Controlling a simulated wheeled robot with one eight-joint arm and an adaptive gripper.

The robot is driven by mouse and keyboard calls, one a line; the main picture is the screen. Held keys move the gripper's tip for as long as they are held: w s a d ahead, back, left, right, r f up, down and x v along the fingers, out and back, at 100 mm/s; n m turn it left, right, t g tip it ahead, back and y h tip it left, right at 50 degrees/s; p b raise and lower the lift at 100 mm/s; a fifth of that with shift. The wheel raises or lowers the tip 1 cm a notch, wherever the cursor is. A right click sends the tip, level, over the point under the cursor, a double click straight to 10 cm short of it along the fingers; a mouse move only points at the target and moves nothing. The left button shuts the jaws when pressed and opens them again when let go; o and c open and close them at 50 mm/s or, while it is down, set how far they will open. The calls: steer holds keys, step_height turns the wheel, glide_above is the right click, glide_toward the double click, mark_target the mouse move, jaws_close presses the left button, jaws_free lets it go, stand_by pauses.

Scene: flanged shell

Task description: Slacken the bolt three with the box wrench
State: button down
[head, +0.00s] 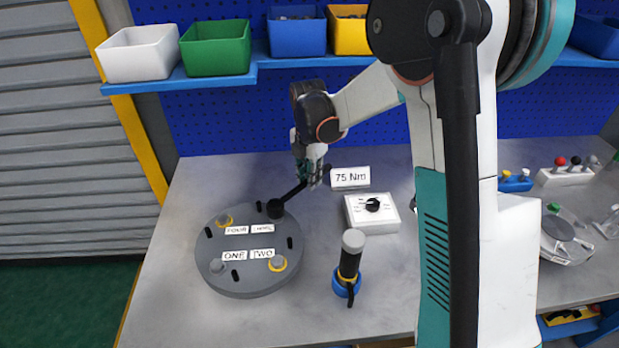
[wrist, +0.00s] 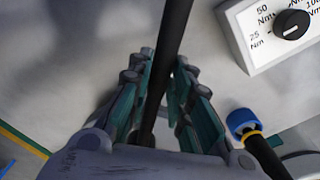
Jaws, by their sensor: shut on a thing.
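The round grey flanged shell (head: 248,286) sits on the bench with labels ONE, TWO, FOUR and THREE (head: 262,228) on its top. The black box wrench (head: 290,194) has its ring end over the place of bolt three, at the shell's upper right. Bolt three is hidden beneath that ring. My gripper (head: 314,174) is shut on the wrench's handle, just beyond the shell's edge. In the wrist view the dark handle (wrist: 171,35) runs between the two fingers of my gripper (wrist: 162,88). Bolts four (head: 225,221), one (head: 216,265) and two (head: 277,263) are uncovered.
A white dial box (head: 372,212) and a "75 Nm" sign (head: 350,177) stand right of my gripper. Bins (head: 216,47) line the shelf behind. The bench left of the shell is clear.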

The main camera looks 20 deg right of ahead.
steer(key=shift+r+p, duration=1.3)
steer(key=shift+r, duration=1.05)
